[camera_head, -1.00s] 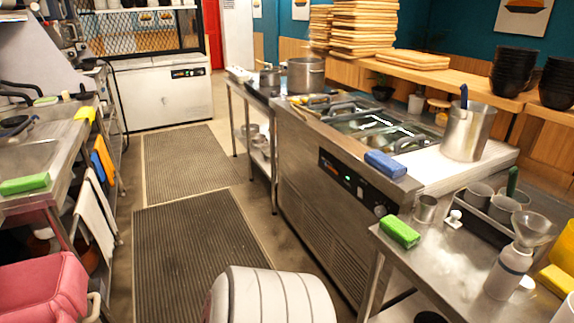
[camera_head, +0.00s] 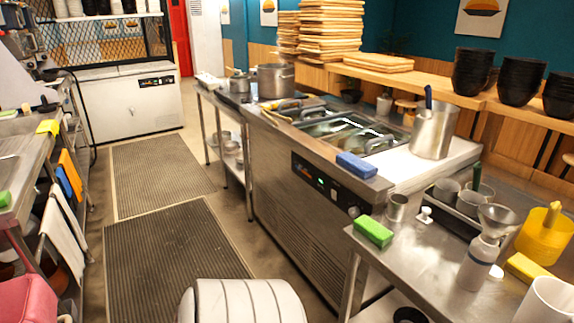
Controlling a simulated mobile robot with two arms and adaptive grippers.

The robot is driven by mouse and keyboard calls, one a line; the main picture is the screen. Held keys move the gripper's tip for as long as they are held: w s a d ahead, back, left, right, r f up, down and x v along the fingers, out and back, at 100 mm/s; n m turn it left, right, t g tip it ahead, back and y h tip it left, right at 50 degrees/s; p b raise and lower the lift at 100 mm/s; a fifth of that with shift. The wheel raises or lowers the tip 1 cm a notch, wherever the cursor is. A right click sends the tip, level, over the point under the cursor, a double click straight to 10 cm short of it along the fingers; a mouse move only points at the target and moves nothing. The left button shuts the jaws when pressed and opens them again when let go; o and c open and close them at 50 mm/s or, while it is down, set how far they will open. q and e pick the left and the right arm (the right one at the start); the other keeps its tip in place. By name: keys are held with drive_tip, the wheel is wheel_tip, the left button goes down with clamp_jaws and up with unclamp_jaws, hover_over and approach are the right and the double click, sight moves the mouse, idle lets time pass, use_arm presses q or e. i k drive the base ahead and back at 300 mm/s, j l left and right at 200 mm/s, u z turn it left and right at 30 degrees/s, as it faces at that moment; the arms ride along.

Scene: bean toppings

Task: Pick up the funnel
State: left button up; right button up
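The funnel (camera_head: 496,218) is a grey metal cone. It sits upright in the mouth of a white bottle (camera_head: 479,262) on the steel table (camera_head: 418,252) at the lower right. Its spout is hidden inside the bottle's neck. Neither of my grippers shows in the head view, so I cannot tell whether they are open or shut.
A green sponge (camera_head: 373,231) and a small metal cup (camera_head: 397,207) are on the table left of the bottle. A yellow container (camera_head: 544,236), a yellow block (camera_head: 525,268) and a white cylinder (camera_head: 548,303) stand to its right. Metal cups in a dark tray (camera_head: 438,203) are behind it.

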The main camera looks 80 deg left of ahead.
sight(496, 221)
drive_tip(key=u, duration=1.6)
drive_tip(key=z, duration=0.7)
drive_tip(key=i+j+z, duration=0.15)
drive_tip(key=j+z, duration=0.25)
drive_tip(key=i+j+z, duration=0.1)
drive_tip(key=j+z, duration=0.35)
drive_tip(key=j, duration=0.15)
drive_tip(key=j+z, duration=0.4)
drive_tip(key=j, duration=0.15)
drive_tip(key=j+z, duration=0.4)
drive_tip(key=k+j, duration=0.05)
drive_tip(key=j, duration=0.05)
